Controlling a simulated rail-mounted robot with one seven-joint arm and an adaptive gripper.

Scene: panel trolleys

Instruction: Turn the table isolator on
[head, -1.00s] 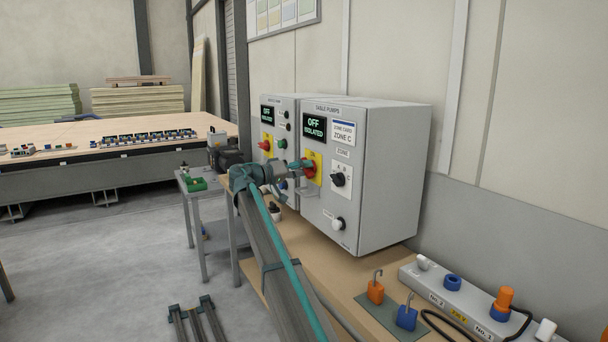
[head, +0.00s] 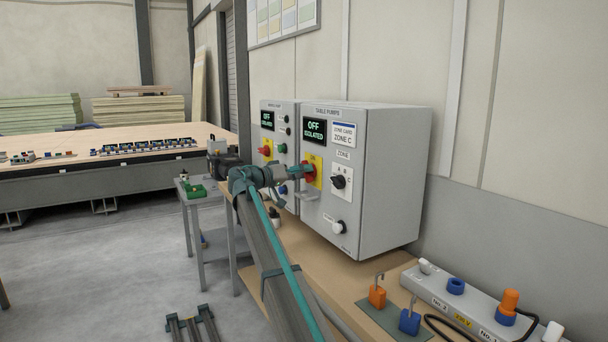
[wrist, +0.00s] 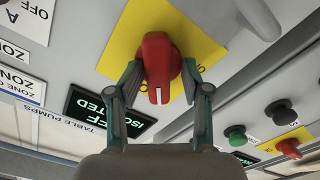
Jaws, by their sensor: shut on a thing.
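The grey TABLE PUMPS box (head: 385,180) stands on the bench against the wall. Its display (head: 314,130) reads OFF ISOLATED. The handle's white mark (wrist: 158,95) points down in that picture. In the head view the fingers partly hide the handle.
A second panel (head: 282,118), with its own red handle (head: 266,151), stands just left. A black ZONE selector (head: 338,182) and a white knob (head: 338,227) are close by on the box. Orange (head: 377,297) and blue (head: 409,321) padlocks lie on the bench.

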